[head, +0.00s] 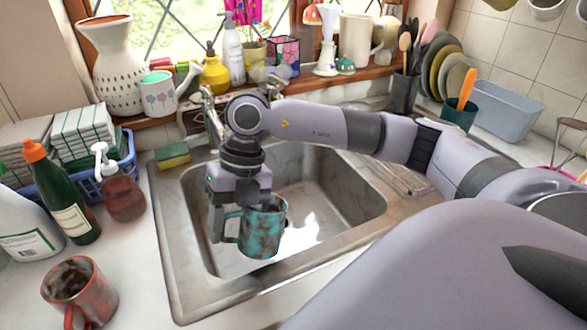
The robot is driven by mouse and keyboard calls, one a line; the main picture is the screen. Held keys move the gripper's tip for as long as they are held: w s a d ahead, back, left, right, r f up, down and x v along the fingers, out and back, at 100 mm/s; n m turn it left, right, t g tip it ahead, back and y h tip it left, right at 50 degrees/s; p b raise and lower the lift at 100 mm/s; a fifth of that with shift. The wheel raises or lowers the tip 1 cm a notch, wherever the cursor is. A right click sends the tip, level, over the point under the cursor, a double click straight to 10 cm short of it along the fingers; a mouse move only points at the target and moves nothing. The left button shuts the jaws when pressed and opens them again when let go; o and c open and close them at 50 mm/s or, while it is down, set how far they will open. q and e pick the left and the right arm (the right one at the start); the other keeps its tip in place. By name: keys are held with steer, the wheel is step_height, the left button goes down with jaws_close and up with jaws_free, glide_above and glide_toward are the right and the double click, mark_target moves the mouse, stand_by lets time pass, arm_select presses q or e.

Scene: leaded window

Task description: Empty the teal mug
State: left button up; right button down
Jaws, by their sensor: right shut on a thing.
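The teal mug (262,230) has brown stains and hangs over the metal sink (320,190), close to its front left part. My right gripper (230,226) comes down from above and is shut on the mug at its handle side, on the left. The mug looks roughly upright, tilted slightly. Its inside is mostly hidden, so I cannot tell what it holds. My left gripper is not in view.
A red stained mug (78,290) stands on the counter at the front left. A soap bottle (122,185), a green bottle (62,195) and a blue basket (128,160) line the left side. A sponge (172,156) lies on the sink's back left rim. The faucet (212,118) is behind my gripper.

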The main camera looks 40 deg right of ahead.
steer(key=shift+s+a+t+h, duration=0.15)
steer(key=shift+a+h, duration=0.35)
steer(key=shift+h, duration=0.1)
steer(key=shift+s+a+t+h, duration=0.1)
steer(key=shift+a+t+h, duration=0.05)
steer(key=shift+a+h, duration=0.4)
steer(key=shift+s+a+f+h, duration=0.1)
steer(key=shift+a+h, duration=0.25)
steer(key=shift+h, duration=0.5)
steer(key=shift+n, duration=0.3)
